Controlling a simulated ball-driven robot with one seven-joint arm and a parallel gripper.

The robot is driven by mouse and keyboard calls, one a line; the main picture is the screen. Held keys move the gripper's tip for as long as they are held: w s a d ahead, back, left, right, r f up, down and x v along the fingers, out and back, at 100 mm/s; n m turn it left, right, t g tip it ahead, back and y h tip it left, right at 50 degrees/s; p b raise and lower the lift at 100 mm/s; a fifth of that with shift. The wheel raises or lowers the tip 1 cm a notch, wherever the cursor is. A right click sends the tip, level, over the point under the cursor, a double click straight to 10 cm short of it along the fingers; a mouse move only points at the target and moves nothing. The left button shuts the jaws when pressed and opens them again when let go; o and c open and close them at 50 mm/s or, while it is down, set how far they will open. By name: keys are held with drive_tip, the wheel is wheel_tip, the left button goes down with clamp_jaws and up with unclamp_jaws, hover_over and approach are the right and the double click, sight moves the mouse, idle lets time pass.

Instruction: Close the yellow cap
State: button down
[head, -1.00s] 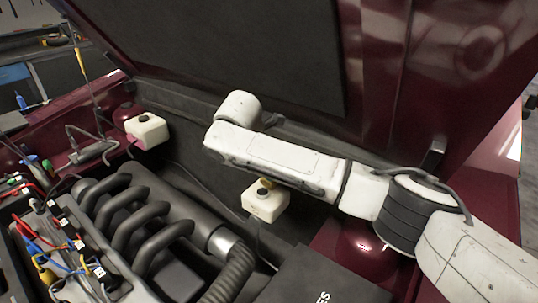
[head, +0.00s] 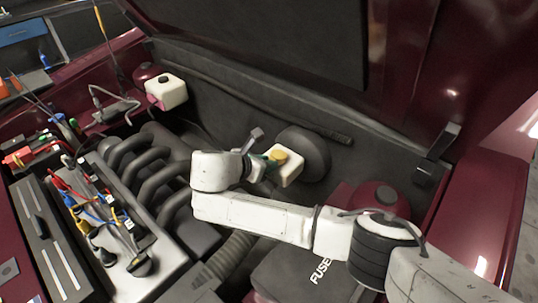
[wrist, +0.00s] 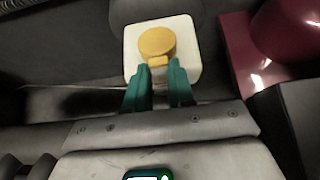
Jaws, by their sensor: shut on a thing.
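The white reservoir (head: 290,176) stands near the back wall of the engine bay, right of centre in the head view. Its yellow cap (head: 279,156) is at its top. In the wrist view the round cap (wrist: 157,41) shows face-on over the white reservoir (wrist: 184,70), with a small tab toward my gripper. I cannot tell whether the cap is fully seated. My gripper (wrist: 160,73) has green fingers on either side of the tab, shut on the yellow cap. In the head view my gripper (head: 268,162) reaches the cap from the left, partly hidden by the wrist.
A second white reservoir (head: 166,92) with a dark cap stands at the back left. Black engine pipes (head: 150,160) lie left of my arm. A fuse box (head: 300,275) lies below it. The raised hood (head: 290,40) hangs overhead.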

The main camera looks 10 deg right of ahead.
drive_tip(key=t+h, duration=0.1)
drive_tip(key=t+h+b, duration=0.1)
drive_tip(key=h, duration=0.1)
drive_tip(key=shift+d+f+t+b, duration=0.1)
drive_tip(key=shift+f+t+b, duration=0.2)
drive_tip(key=shift+f, duration=0.05)
drive_tip(key=shift+w+h, duration=0.1)
drive_tip(key=shift+h, duration=0.2)
drive_tip(key=c, duration=1)
unclamp_jaws()
drive_tip(key=shift+o, duration=0.2)
drive_tip(key=v, duration=1.1)
drive_tip(key=shift+p, duration=0.3)
drive_tip(key=shift+f, duration=0.1)
